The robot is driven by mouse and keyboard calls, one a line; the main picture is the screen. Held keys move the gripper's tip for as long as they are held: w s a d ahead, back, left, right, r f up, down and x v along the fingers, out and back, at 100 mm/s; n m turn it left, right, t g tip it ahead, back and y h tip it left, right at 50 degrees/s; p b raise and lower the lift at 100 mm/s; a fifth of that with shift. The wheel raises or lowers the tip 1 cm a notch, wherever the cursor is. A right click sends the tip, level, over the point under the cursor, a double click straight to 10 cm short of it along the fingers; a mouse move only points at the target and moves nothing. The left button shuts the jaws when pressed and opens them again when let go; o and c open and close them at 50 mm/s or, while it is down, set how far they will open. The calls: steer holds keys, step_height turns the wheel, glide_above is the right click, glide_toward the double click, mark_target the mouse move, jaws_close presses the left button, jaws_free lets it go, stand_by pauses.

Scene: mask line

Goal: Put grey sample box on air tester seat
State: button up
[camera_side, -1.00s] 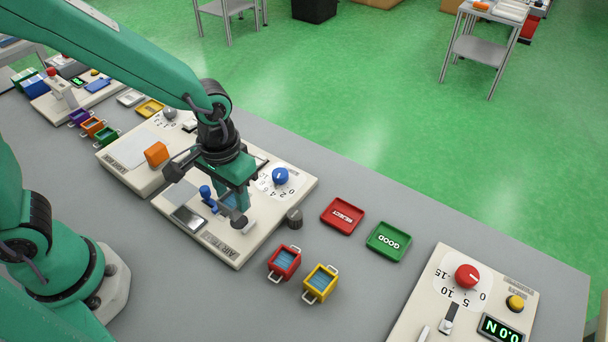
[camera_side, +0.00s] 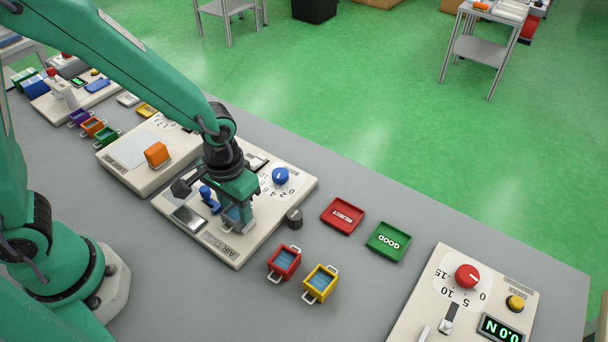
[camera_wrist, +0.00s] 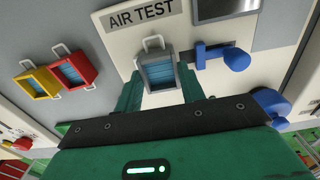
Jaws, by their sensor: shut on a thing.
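The grey sample box (camera_wrist: 157,70) has light wire handles and blue contents. In the wrist view it sits between the two green fingers of my gripper (camera_wrist: 160,84), which is shut on it. In the side view my gripper (camera_side: 236,208) is low over the front right part of the air tester (camera_side: 218,247), a cream board labelled AIR TEST. The box (camera_side: 232,217) shows only partly there, at the fingertips. The seat is hidden under the box and gripper, and I cannot tell whether the box touches it.
A blue toggle clamp (camera_wrist: 222,56) stands right beside the box in the wrist view. A red box (camera_side: 284,262) and a yellow box (camera_side: 320,284) stand to the right of the tester. A dark knobbed weight (camera_side: 294,217) is near its edge. REJECT (camera_side: 342,216) and GOOD (camera_side: 388,241) trays lie beyond.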

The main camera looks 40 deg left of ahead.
mark_target(235, 210)
steer(key=shift+f, duration=0.15)
steer(key=o, duration=1)
steer(key=shift+c, duration=0.2)
step_height(235, 210, up, 12)
steer(key=shift+a+r, duration=0.1)
steer(key=shift+r, duration=0.15)
stand_by(0.5)
steer(key=s+a+r+t, duration=0.2)
steer(key=s+a+r, duration=0.1)
steer(key=a, duration=0.3)
steer(key=s+a+r+t, duration=0.3)
steer(key=a+r, duration=0.2)
steer(key=a, duration=0.2)
steer(key=shift+s+r+t, duration=0.2)
steer(key=shift+s+t, duration=0.1)
